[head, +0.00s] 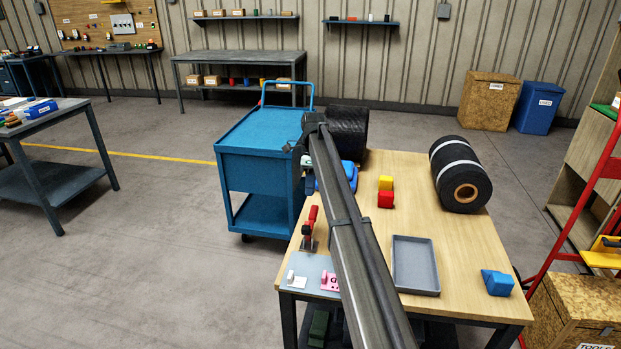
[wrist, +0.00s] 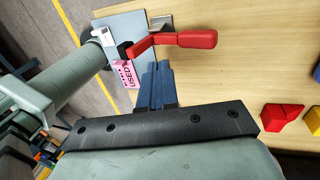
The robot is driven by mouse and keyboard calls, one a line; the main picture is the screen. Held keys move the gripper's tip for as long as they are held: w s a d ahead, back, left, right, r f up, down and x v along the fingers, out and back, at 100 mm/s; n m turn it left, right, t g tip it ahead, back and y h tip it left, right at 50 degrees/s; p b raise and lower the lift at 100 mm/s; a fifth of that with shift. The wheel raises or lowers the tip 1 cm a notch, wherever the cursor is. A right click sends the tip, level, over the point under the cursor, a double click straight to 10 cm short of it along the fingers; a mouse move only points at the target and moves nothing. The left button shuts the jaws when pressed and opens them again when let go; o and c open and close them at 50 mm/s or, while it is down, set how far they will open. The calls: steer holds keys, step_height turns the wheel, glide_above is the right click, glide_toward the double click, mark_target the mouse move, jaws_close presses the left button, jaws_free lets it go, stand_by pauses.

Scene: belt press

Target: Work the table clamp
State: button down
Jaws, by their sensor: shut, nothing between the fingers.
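The table clamp (head: 309,232) stands at the near left edge of the wooden table, beside a grey-blue plate (head: 302,266). Its red handle points upward in the head view. In the wrist view the red handle (wrist: 185,40) runs left to right, with the clamp's metal base (wrist: 160,22) behind it. My gripper (wrist: 155,66) is shut and empty, its two blue fingers side by side. The fingertips appear just below the handle in the wrist view; I cannot tell the gap. A pink tag marked USED (wrist: 125,74) lies on the plate. My arm hides part of the table.
A grey tray (head: 415,265), a blue block (head: 497,283), red (head: 385,200) and yellow (head: 385,183) blocks and a black roll (head: 460,173) are on the table (head: 465,260). A blue cart (head: 258,165) stands at the table's left. The table's middle right is clear.

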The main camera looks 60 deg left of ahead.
steer(key=x, duration=0.5)
steer(key=shift+d, duration=0.1)
steer(key=shift+s+d+f, duration=0.2)
steer(key=shift+s+d, duration=0.75)
steer(key=shift+s+d+f, duration=0.2)
steer(key=shift+s+d, duration=0.15)
steer(key=shift+s, duration=0.05)
steer(key=shift+s+d, duration=0.1)
steer(key=shift+s+d+t+y, duration=0.2)
steer(key=shift+t+y, duration=0.3)
